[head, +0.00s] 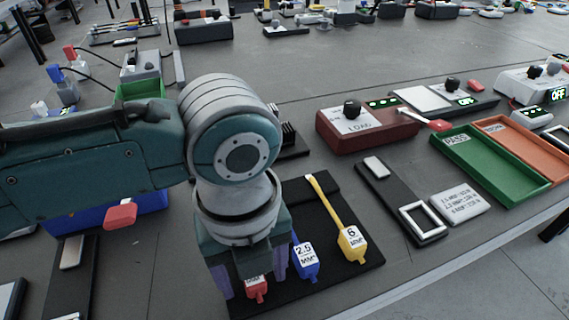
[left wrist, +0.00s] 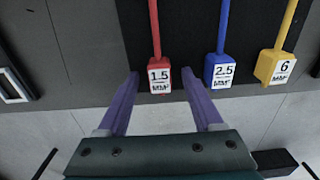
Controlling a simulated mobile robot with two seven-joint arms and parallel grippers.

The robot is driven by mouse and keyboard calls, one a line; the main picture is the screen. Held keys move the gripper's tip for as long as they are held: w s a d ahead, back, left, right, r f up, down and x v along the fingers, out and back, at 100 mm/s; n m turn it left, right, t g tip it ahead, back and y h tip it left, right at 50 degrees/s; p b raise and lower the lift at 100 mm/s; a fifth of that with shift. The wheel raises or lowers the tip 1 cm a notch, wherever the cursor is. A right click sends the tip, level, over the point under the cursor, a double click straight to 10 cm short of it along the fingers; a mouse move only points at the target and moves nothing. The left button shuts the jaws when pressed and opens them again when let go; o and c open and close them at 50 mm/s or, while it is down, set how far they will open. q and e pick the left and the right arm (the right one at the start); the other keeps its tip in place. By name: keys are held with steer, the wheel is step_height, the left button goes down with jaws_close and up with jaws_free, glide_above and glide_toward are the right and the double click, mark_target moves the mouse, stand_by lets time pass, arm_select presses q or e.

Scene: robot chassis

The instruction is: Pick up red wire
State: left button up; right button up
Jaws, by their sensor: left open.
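The red wire (left wrist: 155,30) lies on a black mat, with a red connector block marked 1.5 at its near end. In the head view the red connector (head: 257,291) shows below my left gripper (head: 252,280), whose arm hides the rest of the wire. In the left wrist view my left gripper (left wrist: 160,74) is open, with a purple finger on each side of the red connector and gaps between. The blue wire (left wrist: 222,25), marked 2.5, and the yellow wire (left wrist: 290,25), marked 6, lie to its right. My right gripper is not in view.
The black mat (head: 345,285) lies near the table's front edge. Right of it are a black holder (head: 385,190), a white label plate (head: 459,205), a red LOAD box (head: 365,138), a green PASS tray (head: 480,150) and an orange tray (head: 515,140).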

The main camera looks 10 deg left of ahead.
arm_select(q)
jaws_close()
stand_by(0.5)
